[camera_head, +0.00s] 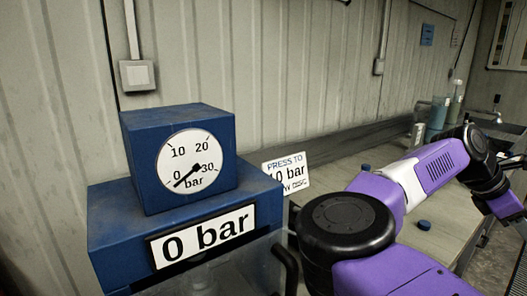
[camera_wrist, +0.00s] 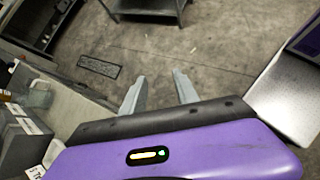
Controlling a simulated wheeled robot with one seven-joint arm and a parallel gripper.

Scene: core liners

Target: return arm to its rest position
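My gripper (camera_wrist: 159,80) shows in the wrist view with its two grey fingers apart and nothing between them. The floor lies beyond the fingers. In the head view my purple and black arm reaches from the lower middle to the right edge, clear of the bench top. Its far end bends down at the right edge, where the fingers cannot be made out.
A blue press (camera_head: 120,233) with a gauge (camera_head: 190,158) near 0 and a "0 bar" label stands left. A white sign (camera_head: 287,172) is beside it. Bottles (camera_head: 438,112) stand at the back.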

